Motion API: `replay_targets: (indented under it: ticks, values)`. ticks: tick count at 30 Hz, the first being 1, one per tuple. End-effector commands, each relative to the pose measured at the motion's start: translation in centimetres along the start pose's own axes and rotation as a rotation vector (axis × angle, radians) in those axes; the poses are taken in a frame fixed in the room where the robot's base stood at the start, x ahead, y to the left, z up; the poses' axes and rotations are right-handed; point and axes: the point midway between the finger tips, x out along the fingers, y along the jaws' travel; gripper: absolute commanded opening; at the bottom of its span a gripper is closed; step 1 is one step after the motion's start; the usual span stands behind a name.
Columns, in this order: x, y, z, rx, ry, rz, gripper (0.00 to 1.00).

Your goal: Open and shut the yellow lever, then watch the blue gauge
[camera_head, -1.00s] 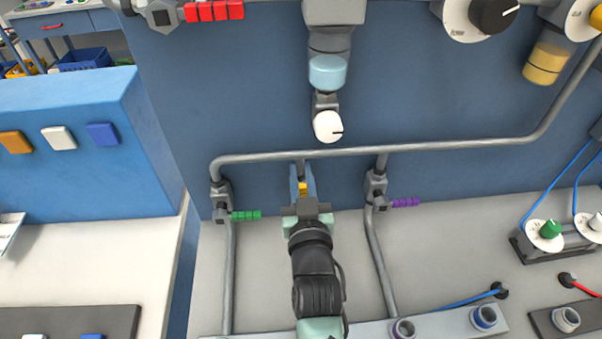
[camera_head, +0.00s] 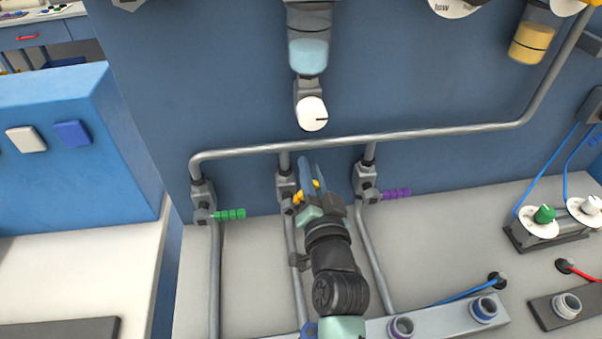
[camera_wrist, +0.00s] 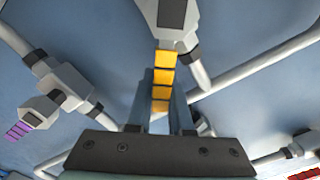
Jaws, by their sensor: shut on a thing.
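The yellow lever (camera_head: 299,198) is on the middle pipe's grey valve (camera_head: 285,187), partly hidden by my gripper. It reaches out rightward from the valve. My gripper (camera_head: 311,170) is shut on it. In the wrist view the lever's yellow segments (camera_wrist: 163,77) run between the two blue-grey fingers (camera_wrist: 160,98). A clear cylinder with pale blue content (camera_head: 308,56) hangs above the horizontal pipe; it looks like the blue gauge.
A green lever (camera_head: 229,214) on the left valve and a purple lever (camera_head: 397,194) on the right valve flank my gripper closely. The horizontal pipe (camera_head: 400,138) runs above. A yellow-filled cylinder (camera_head: 531,43) hangs at upper right. Two dials with blue cables stand at right.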

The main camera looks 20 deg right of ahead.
Motion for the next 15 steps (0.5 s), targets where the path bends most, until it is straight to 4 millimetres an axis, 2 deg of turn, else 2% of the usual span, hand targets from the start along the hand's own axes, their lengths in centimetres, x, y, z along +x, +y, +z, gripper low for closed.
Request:
replay_targets:
  ticks: [15]
  values:
    - [0.0, 3.5, 1.1, 0.490, -0.002, 0.002, 0.00]
